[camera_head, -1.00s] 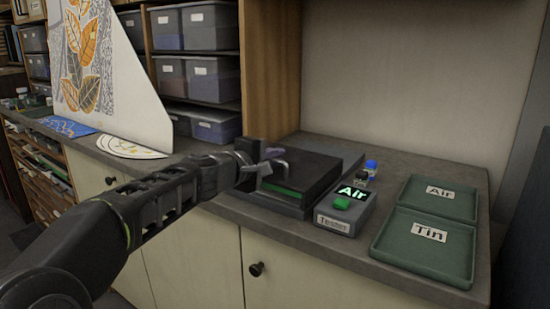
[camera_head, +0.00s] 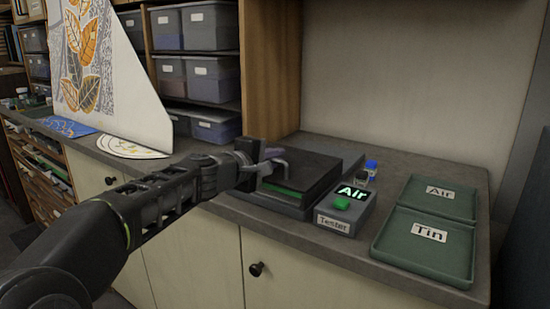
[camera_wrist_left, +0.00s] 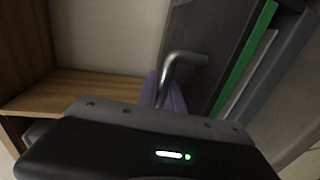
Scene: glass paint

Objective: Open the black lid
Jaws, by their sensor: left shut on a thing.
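The black lid (camera_head: 312,174) lies flat, or nearly so, on a low dark box on the counter, with a green strip along its front edge. In the left wrist view the lid (camera_wrist_left: 215,70) fills the upper right beside the green strip. A bent silver handle (camera_wrist_left: 182,60) sticks out from the lid. My left gripper (camera_head: 272,157) is at the lid's left end, shut on the handle. Its purple fingers (camera_wrist_left: 172,95) partly hide the handle's lower end in the left wrist view. My right gripper is in neither view.
A grey tester (camera_head: 345,213) with a lit "Air" display and a green button stands right of the box. Small bottles (camera_head: 371,167) stand behind it. Green trays (camera_head: 376,245) labelled Air and Tin lie further right. A wooden shelf side (camera_head: 272,70) rises behind my gripper.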

